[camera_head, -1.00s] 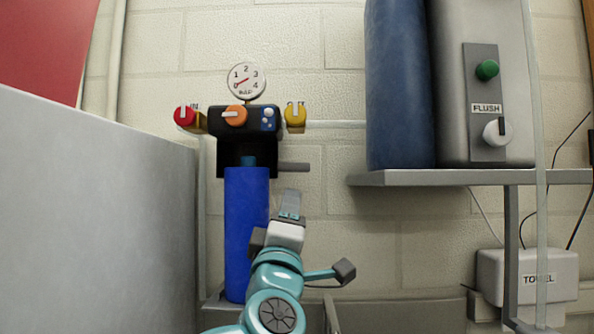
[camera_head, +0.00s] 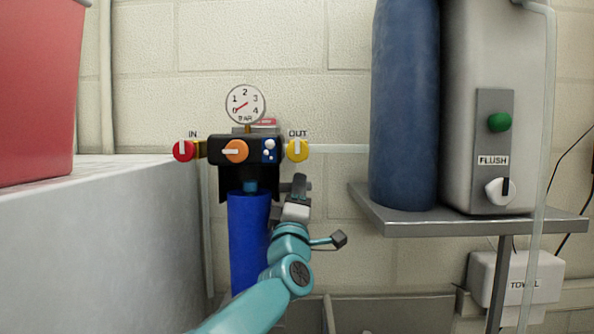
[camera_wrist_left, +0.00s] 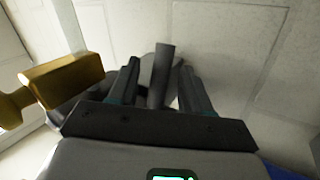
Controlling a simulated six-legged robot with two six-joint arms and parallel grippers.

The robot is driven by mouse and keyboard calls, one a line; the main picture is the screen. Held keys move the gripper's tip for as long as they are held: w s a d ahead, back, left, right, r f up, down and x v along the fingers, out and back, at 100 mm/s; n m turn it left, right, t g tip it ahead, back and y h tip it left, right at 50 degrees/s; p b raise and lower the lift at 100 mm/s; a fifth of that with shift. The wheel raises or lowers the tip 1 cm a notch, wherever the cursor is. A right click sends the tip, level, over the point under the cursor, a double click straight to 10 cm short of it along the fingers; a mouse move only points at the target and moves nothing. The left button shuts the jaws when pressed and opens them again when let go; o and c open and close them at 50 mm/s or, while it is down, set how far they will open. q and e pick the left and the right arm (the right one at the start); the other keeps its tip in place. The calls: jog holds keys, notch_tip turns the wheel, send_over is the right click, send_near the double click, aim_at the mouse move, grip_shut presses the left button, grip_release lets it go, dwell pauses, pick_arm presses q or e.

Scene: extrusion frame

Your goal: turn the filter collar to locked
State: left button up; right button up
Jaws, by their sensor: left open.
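The filter has a black head (camera_head: 245,150) on the wall with a long blue housing (camera_head: 248,235) hanging below it. A short teal-blue neck (camera_head: 250,186) shows between them; I cannot tell the collar's lock marks. My left gripper (camera_head: 300,184) is raised just right of the neck, below the yellow OUT knob (camera_head: 297,150). In the left wrist view the left gripper (camera_wrist_left: 160,85) is open, and a grey bar (camera_wrist_left: 162,72), probably the collar's handle, stands between its fingers without clear contact. My right gripper is not in view.
A gauge (camera_head: 245,104) sits above the head, with an orange knob (camera_head: 236,151) and a red IN knob (camera_head: 184,151) on the left. A grey shelf (camera_head: 470,228) with a tank stands at right. A pale block (camera_head: 110,230) fills the left.

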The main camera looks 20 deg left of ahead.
pick_arm(q)
jog(key=shift+w+r+p, duration=0.2)
jog(key=shift+w+p, duration=0.15)
jog(key=shift+w, duration=0.15)
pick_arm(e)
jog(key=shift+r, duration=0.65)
pick_arm(q)
jog(key=shift+s, duration=0.1)
